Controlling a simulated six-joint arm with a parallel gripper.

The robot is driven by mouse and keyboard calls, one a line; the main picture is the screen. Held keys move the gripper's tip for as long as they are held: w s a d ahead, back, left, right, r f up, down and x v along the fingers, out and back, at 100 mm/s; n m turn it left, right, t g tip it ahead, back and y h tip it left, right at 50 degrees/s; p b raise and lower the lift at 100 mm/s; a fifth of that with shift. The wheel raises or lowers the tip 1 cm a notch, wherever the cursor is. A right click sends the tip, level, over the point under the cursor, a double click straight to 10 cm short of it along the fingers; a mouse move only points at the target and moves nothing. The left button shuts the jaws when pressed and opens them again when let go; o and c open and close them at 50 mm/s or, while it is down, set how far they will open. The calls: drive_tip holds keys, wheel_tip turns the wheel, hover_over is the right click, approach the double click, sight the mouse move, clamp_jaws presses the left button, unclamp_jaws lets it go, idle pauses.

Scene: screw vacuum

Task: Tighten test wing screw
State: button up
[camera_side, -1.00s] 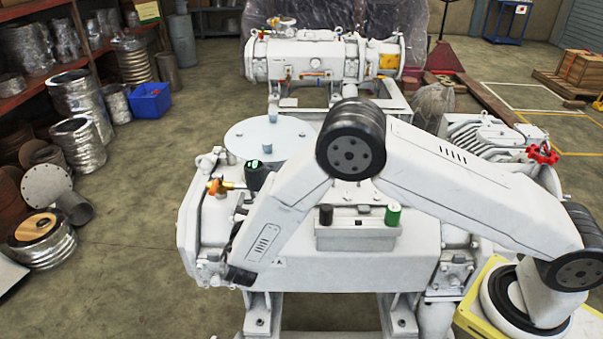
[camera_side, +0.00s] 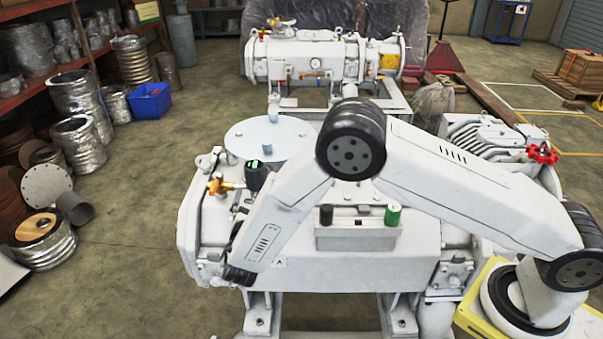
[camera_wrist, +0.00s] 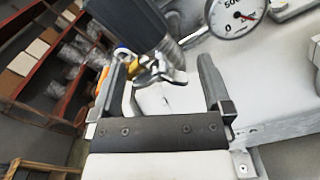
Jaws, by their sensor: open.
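A silver wing-shaped screw (camera_wrist: 166,70) shows in the wrist view, beside a dark cylinder and a small yellow fitting (camera_wrist: 133,68). My gripper (camera_wrist: 163,75) is open, with one finger on each side of the screw in the picture. I see a gap between the screw and the right finger. The left finger overlaps the fitting area, and I cannot tell whether it touches. In the side view the orange-yellow valve fitting (camera_side: 220,187) sits at the pump's left end. There my arm hides the gripper's fingers, and I cannot make out the screw.
A dark device with a green display (camera_side: 256,174) stands beside the fitting. A round dial gauge (camera_wrist: 236,14) is close to the right finger in the wrist view. The white pump body (camera_side: 340,275) lies under my arm. Open floor (camera_side: 130,200) lies left of the pump.

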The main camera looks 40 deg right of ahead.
drive_tip(key=v, duration=0.7)
drive_tip(key=shift+s+a, duration=0.3)
drive_tip(key=shift+d, duration=0.1)
